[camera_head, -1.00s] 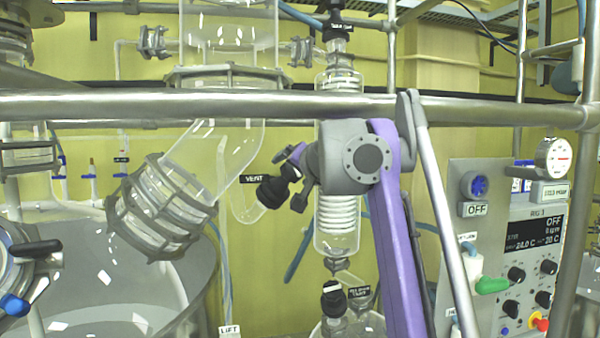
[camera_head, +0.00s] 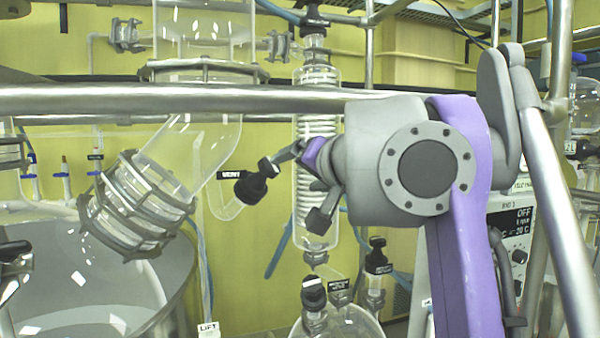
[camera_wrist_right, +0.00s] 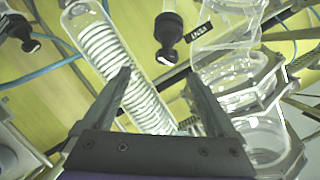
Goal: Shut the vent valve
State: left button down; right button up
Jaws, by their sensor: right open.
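The vent valve is a black knob (camera_head: 252,187) on a short glass side arm beside the slanted glass tube, next to a black VENT label (camera_head: 232,176). My right gripper (camera_head: 293,193) is open and empty to the right of the knob; one fingertip overlaps the knob's upper edge in the head view. In the right wrist view the knob (camera_wrist_right: 170,36) lies beyond the fingertips, apart from them. The open gripper (camera_wrist_right: 158,76) also shows there, with nothing between its fingers. My left gripper is not in view.
A coiled glass condenser (camera_head: 317,120) stands behind the right gripper. A steel rail (camera_head: 180,100) crosses above the valve. A flanged glass joint (camera_head: 135,207) is at left, over a large vessel (camera_head: 165,290). Black-capped bottles (camera_head: 313,292) stand below. A control panel (camera_head: 515,225) is partly hidden at right.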

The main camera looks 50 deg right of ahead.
jog(key=shift+w+d, duration=0.1)
jog(key=n+t+y, duration=0.4)
jog(key=n+y, duration=0.1)
jog(key=n, duration=0.3)
send_near(261, 167)
jog(key=w+d, duration=0.1)
jog(key=d+f, duration=0.1)
jog(key=shift+w+d+b, duration=0.35)
jog(key=shift+w, duration=0.05)
jog(key=shift+w+d+n, duration=0.15)
jog(key=shift+d+n, duration=0.05)
jog(key=shift+n, duration=0.2)
jog(key=shift+w+r, duration=0.15)
jog(key=shift+w, duration=0.1)
jog(key=w, duration=1)
jog(key=shift+w+d+p, duration=0.15)
jog(key=shift+d+p, duration=0.2)
jog(key=shift+d, duration=0.05)
jog(key=shift+c, duration=0.2)
jog(key=c, duration=1.3)
jog(key=shift+c, duration=0.2)
jog(key=shift+m+h, duration=0.3)
jog(key=shift+m, duration=0.1)
